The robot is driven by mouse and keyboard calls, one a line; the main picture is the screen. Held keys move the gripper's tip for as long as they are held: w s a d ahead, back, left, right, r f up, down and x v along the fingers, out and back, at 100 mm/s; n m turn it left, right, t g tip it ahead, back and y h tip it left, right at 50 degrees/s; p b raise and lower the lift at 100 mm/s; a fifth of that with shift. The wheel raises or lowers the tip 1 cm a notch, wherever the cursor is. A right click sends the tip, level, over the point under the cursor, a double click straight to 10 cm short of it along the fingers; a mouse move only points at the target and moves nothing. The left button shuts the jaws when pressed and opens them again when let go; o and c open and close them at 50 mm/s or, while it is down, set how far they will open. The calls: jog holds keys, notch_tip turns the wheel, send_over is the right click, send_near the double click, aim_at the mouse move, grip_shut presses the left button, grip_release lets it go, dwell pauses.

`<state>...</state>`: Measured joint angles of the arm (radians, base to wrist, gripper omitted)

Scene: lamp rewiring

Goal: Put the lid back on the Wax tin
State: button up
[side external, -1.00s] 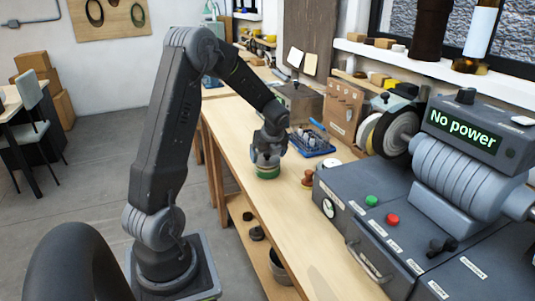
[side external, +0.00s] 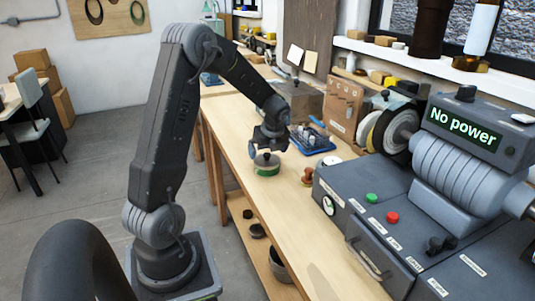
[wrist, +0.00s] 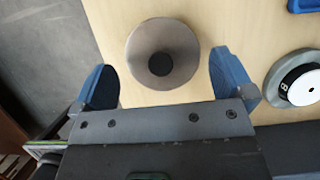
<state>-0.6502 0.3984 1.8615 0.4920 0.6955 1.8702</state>
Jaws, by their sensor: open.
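The Wax tin (side external: 266,170) stands on the bench as a short green container with a pale band. Its lid (side external: 266,159), greyish with a dark knob, sits on top of it. In the wrist view the round lid (wrist: 150,53) with its dark central knob hides the tin below. My gripper (side external: 267,148) is above the tin, clear of the lid. In the wrist view its blue fingertips (wrist: 165,78) are wide apart, one to each side of the lid's near edge, with nothing between them touching.
A round grey item with a white and black centre (wrist: 299,78) lies right of the lid. A blue tray of tools (side external: 312,140) and a brown knobbed piece (side external: 308,176) are nearby. The grey machine (side external: 400,215) stands to the right. The bench's left edge is close.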

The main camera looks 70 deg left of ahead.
jog(key=s+d+r+n+t, duration=0.15)
jog(key=d+r+n, duration=0.25)
jog(key=d+r, duration=0.9)
jog(key=s+d+n+t+h, duration=0.2)
jog(key=s+d+n, duration=0.4)
jog(key=d, duration=0.3)
jog(key=s+d+r+n+t+h, duration=0.1)
jog(key=s+d+n+t+h, duration=0.1)
jog(key=s+d+n, duration=0.4)
jog(key=d+n, duration=0.2)
jog(key=d, duration=0.2)
jog(key=shift+s+d+r, duration=0.15)
jog(key=shift+s+r, duration=0.15)
jog(key=shift+s, duration=0.05)
